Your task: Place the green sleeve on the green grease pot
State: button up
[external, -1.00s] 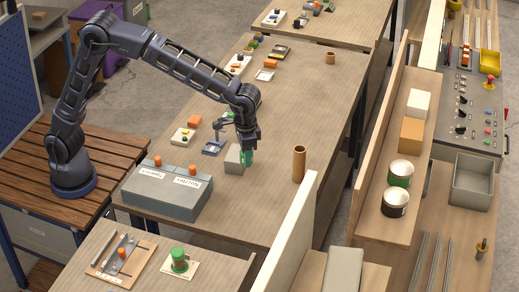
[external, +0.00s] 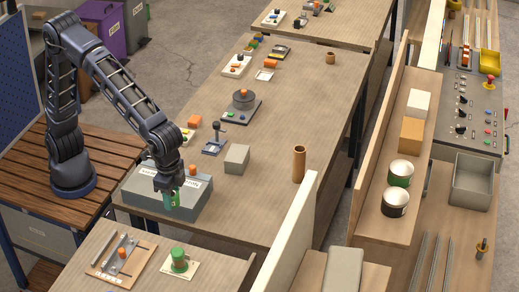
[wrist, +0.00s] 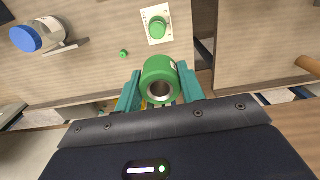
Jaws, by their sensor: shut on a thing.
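My gripper (external: 171,203) is shut on the green sleeve (wrist: 160,72), a short hollow cylinder with a metal-lined bore. In the wrist view the sleeve sits between the teal fingers, its open end facing the camera. In the external view the gripper hangs at the front of the grey box, mostly covering the sleeve. A green-topped pot (external: 179,254) stands on a pale card on the near table, below and in front of the gripper. It also shows in the wrist view (wrist: 158,27), apart from the sleeve.
A wooden board (external: 112,272) with metal parts lies left of the pot. A grey block (external: 237,159) and a brown cylinder (external: 299,163) stand farther back. A green-banded can (external: 400,181) stands on the right shelf.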

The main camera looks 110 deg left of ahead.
aim_at(177, 251)
jog(key=f, duration=2)
jog(key=shift+s+d, duration=0.25)
jog(key=shift+d, duration=0.05)
jog(key=shift+f, duration=0.15)
jog(key=o, duration=1)
